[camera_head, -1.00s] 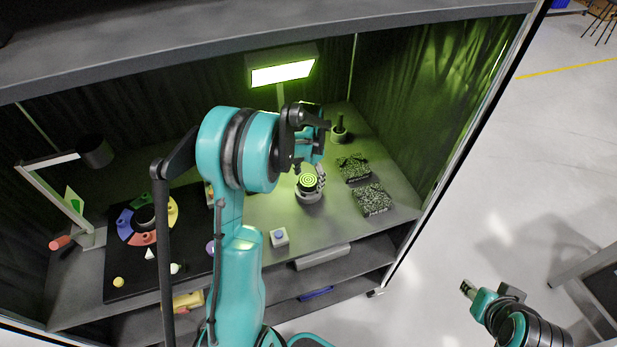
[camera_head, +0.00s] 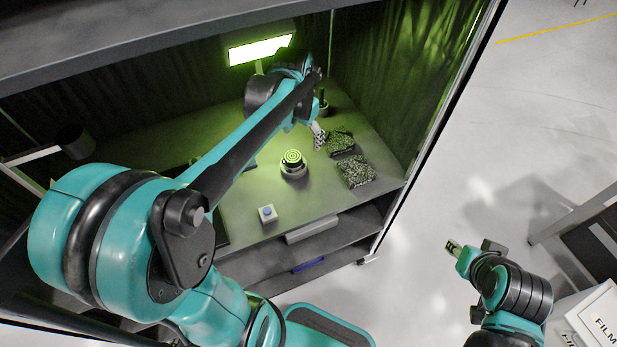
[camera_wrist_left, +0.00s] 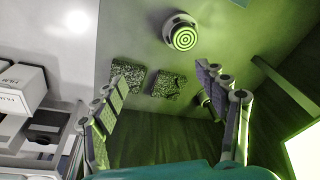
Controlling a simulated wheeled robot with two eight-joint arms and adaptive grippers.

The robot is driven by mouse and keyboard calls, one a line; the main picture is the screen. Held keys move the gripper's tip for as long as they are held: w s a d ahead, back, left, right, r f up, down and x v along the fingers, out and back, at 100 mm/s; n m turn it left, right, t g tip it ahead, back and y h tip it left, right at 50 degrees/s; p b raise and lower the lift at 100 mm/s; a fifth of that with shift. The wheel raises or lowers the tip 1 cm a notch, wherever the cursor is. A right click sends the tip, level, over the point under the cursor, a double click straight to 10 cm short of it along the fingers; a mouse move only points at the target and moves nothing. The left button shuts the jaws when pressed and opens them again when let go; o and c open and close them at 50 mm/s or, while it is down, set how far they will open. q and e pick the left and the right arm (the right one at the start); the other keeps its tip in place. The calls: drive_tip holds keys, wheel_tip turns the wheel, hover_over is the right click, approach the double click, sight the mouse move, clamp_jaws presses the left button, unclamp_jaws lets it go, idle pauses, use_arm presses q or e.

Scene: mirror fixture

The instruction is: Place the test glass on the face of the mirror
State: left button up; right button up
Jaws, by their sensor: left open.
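A round piece with green and dark concentric rings (camera_head: 292,158) faces up on a pale round mount (camera_head: 294,171) with a dark collar on the bench. It also shows in the left wrist view (camera_wrist_left: 183,38). I cannot tell mirror and test glass apart there; no separate clear glass shows. My left gripper (camera_head: 318,135) is behind and right of the ringed piece, apart from it. In the left wrist view its fingers (camera_wrist_left: 160,85) are spread with nothing held between them. My right gripper (camera_head: 453,246) is outside the cabinet over the floor, too small to read its fingers.
Two speckled pads (camera_head: 356,171) (camera_head: 340,140) lie right of the mount. A dark post (camera_head: 323,102) stands behind, partly covered by my arm. A small box with a blue button (camera_head: 267,213) is in front. A bright lamp (camera_head: 261,50) hangs behind. Cabinet walls and top shelf enclose the bench.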

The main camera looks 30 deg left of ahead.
use_arm(q)
drive_tip(key=s+d+n+t, duration=0.1)
drive_tip(key=s+d+t, duration=0.1)
drive_tip(key=s+d, duration=0.2)
drive_tip(key=s+d+t, duration=0.2)
drive_tip(key=s+d, duration=0.3)
drive_tip(key=s, duration=0.4)
drive_tip(key=shift+s+f+n+t, duration=0.25)
drive_tip(key=shift+n+t, duration=0.15)
